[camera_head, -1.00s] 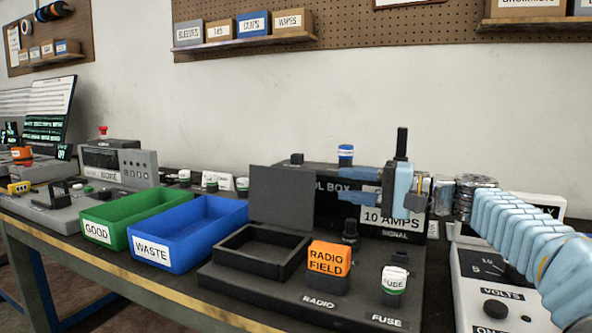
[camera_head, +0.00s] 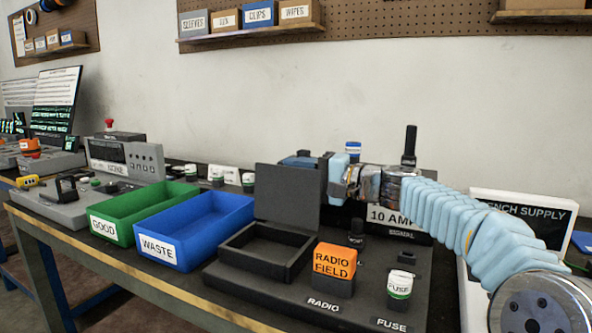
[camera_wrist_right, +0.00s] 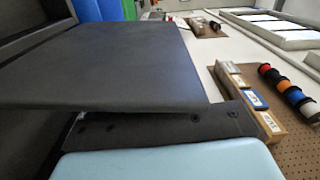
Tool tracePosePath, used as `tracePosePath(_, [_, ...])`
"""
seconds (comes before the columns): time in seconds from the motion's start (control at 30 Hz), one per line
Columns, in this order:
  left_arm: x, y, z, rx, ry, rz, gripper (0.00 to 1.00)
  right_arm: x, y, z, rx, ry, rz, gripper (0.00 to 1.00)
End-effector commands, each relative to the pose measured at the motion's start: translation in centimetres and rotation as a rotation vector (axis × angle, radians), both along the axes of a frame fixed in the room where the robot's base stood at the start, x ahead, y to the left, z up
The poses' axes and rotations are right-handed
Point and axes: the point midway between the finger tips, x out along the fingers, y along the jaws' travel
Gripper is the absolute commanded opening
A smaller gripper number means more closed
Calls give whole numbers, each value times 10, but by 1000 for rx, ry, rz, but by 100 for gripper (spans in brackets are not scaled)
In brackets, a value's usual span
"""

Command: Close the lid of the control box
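The control box is a dark open-topped box (camera_head: 238,263) on the black panel, in the middle of the head view. Its dark square lid (camera_head: 287,197) stands upright at the back edge, open. My right gripper (camera_head: 306,163) is behind the lid at its upper right, with the fingers partly hidden by it. In the right wrist view the lid (camera_wrist_right: 120,60) fills the upper left as a dark plate, close to my light-blue gripper part (camera_wrist_right: 170,160). Whether they touch, and whether the fingers are open, I cannot tell. My left gripper is not in view.
A blue WASTE bin (camera_head: 212,222) and a green GOOD bin (camera_head: 125,207) stand left of the box. An orange RADIO FIELD block (camera_head: 335,261) and a white-and-green FUSE cap (camera_head: 399,285) stand to the right. A bench supply (camera_head: 520,207) is farther right.

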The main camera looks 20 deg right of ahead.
Motion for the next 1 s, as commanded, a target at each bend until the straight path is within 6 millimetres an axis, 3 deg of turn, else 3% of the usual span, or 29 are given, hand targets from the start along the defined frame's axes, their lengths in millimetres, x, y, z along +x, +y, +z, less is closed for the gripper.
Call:
tracePosePath(0.33, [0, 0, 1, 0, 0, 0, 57, 3, 3, 0, 0, 0, -1, 37])
tracePosePath(0.57, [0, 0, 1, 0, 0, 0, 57, 3, 3, -1, -1, 1, 0, 1])
tracePosePath(0.6, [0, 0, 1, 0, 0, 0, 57, 3, 3, -1, -1, 1, 0, 0])
tracePosePath(1.0, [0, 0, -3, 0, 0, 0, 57, 3, 4, -4, -12, -4, 1, 0])
